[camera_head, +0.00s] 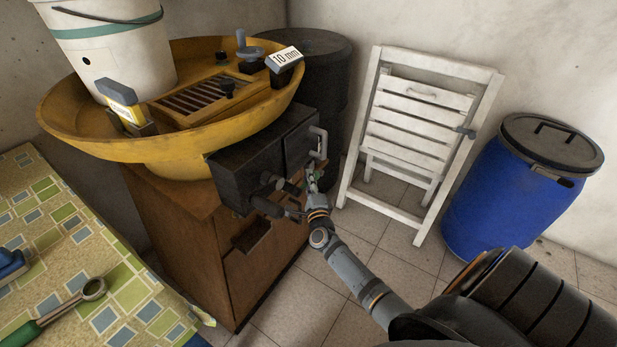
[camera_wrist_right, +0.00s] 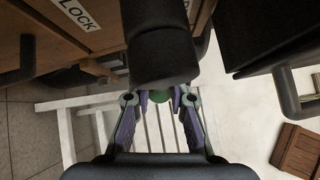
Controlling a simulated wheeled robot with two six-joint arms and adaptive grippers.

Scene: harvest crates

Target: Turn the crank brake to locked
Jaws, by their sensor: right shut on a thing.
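The crank brake sits at the black box (camera_head: 262,160) on the side of the yellow machine (camera_head: 190,135). My right gripper (camera_head: 313,186) is at the right front of this box, and its tips are small and partly hidden there. In the right wrist view my right gripper (camera_wrist_right: 160,100) has its fingers on both sides of a small green part (camera_wrist_right: 159,96), taken here as the brake's grip. A thick dark cylinder (camera_wrist_right: 160,45) hides much of it. A white LOCK label (camera_wrist_right: 76,13) is on the wooden surface at upper left. My left gripper is out of view.
A white bucket (camera_head: 115,50) stands on the yellow machine, above a brown cabinet (camera_head: 185,235). A white folding chair (camera_head: 425,115) and a blue barrel (camera_head: 510,190) stand right. Tiled floor is clear between.

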